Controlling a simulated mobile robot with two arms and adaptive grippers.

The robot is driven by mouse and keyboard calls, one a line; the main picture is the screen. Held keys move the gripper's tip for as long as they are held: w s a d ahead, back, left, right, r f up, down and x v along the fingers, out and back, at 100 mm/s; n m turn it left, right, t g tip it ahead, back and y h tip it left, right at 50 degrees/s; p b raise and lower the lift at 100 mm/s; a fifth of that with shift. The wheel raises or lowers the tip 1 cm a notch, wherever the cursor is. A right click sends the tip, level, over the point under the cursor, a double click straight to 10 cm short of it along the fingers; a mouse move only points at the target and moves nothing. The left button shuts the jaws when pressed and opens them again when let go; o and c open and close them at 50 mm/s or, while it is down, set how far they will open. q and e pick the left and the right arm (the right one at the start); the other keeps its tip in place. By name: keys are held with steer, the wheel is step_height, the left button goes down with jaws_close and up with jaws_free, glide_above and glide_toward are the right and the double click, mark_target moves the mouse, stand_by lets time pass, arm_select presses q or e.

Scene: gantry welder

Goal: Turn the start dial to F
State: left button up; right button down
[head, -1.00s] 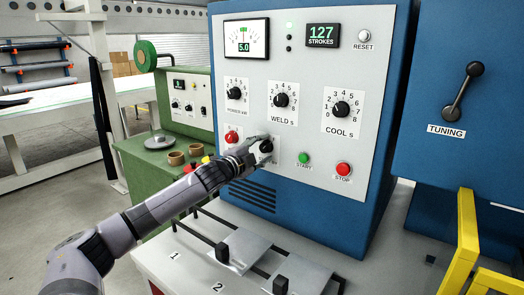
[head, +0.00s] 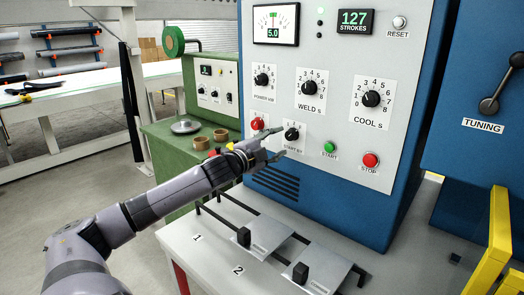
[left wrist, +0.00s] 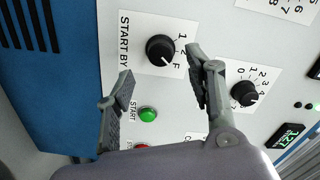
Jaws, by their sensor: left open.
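The start dial (head: 292,134) is a round black knob on a white plate marked START BY, low on the grey front panel. In the left wrist view the dial (left wrist: 160,49) shows whole, with 1, 2 and F beside it. Its white mark appears to point toward F. My left gripper (head: 276,143) is open and empty, just in front of and to the left of the dial. In the left wrist view its fingers (left wrist: 160,70) are spread apart, clear of the knob. My right gripper is not in view.
A red knob (head: 258,124) is left of the dial; the green start button (head: 329,147) and red stop button (head: 370,160) are to its right. The weld dial (head: 310,88) is above. A white table (head: 215,240) with metal plates lies below.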

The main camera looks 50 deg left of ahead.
arm_select(q)
steer(key=s, duration=0.6)
steer(key=shift+d, duration=0.35)
stand_by(0.4)
